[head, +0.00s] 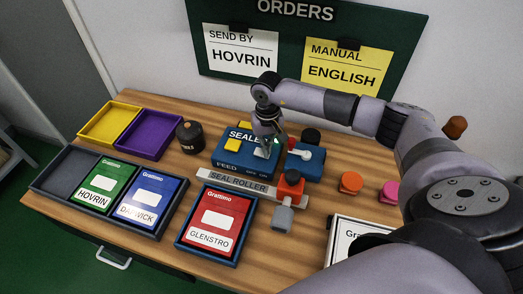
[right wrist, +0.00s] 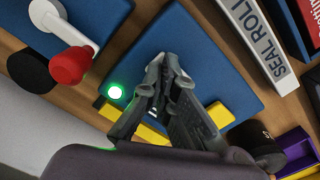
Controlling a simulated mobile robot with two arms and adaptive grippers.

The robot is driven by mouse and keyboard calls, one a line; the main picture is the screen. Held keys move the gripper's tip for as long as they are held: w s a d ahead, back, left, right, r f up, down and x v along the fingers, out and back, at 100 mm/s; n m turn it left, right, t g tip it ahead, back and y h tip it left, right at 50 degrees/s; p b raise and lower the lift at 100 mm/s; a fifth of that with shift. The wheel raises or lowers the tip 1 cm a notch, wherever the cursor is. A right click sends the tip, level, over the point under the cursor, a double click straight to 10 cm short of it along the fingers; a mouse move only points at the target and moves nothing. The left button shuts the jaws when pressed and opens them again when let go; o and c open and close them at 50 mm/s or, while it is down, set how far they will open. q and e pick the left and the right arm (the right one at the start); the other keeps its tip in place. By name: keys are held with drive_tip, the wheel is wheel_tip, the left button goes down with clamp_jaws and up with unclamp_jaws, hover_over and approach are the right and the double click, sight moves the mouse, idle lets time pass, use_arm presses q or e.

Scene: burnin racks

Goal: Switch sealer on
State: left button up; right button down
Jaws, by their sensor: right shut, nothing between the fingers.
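The sealer (head: 230,161) is a blue box with yellow parts on the wooden table, marked FEED and OFF ON along its front edge. Its blue top fills the middle of the right wrist view (right wrist: 205,60). A green lamp (right wrist: 115,92) on it is lit. My right gripper (head: 264,150) is shut and empty, pointing down over the sealer's top. In the right wrist view its fingertips (right wrist: 160,68) are together close to the blue surface; I cannot tell whether they touch. The switch itself is not clear, perhaps hidden by the fingers. My left gripper is not in view.
A blue block with a white lever and red knob (right wrist: 72,65) stands beside the sealer. The seal roller bar (head: 238,187) lies in front. A dark jar (head: 190,136), yellow tray (head: 108,124), purple tray (head: 148,135) and coloured packets stand left. Orange (head: 351,182) and pink stamps stand right.

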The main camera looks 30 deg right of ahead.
drive_tip(key=shift+r+p, duration=1.3)
drive_tip(key=shift+r, duration=1.9)
